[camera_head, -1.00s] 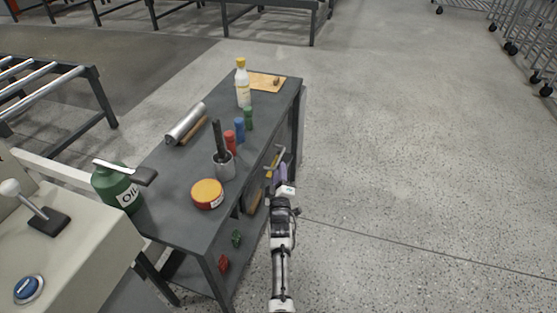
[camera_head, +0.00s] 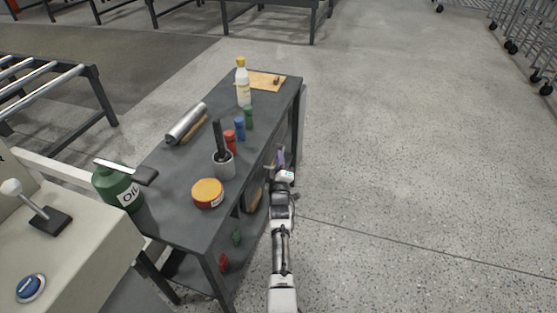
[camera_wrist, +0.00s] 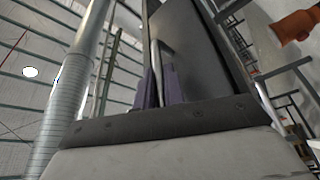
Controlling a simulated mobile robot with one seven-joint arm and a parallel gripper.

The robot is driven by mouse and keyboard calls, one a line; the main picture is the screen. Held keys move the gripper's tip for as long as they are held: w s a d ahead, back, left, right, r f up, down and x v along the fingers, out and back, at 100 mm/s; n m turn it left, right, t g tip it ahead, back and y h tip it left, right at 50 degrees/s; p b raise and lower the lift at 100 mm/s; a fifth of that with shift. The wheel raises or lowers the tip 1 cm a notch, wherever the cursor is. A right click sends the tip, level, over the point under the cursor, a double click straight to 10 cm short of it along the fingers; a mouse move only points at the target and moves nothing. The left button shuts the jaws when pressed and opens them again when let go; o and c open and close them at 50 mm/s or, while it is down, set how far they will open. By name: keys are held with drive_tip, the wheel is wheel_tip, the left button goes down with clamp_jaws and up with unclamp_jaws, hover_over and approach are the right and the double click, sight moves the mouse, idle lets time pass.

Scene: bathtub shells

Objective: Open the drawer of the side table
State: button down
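The side table (camera_head: 185,220) is a long dark grey table that stands left of my arm in the head view. Its drawer front shows as a dark panel (camera_wrist: 195,45) above my fingers in the wrist view. A thin light drawer handle (camera_wrist: 156,58) runs between my two purple fingers. My gripper (camera_head: 281,156) is at the table's right side, below the tabletop edge; in the wrist view my gripper (camera_wrist: 159,88) has its fingers close together on both sides of the handle and looks shut on it. The drawer's inside is hidden.
A green oil can (camera_head: 117,188) stands at the left. The concrete floor (camera_head: 400,150) to the right is clear.

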idle(0.3)
drive_tip(key=s+d+p, duration=0.2)
drive_tip(key=s+d, duration=0.1)
drive_tip(key=d, duration=0.6)
drive_tip(key=s+d+p, duration=0.3)
drive_tip(key=d, duration=0.6)
drive_tip(key=shift+d, duration=0.2)
drive_tip(key=c, duration=1.5)
unclamp_jaws()
drive_tip(key=shift+s, duration=0.1)
drive_tip(key=p+v, duration=0.1)
drive_tip(key=v, duration=1.2)
drive_tip(key=shift+s, duration=0.35)
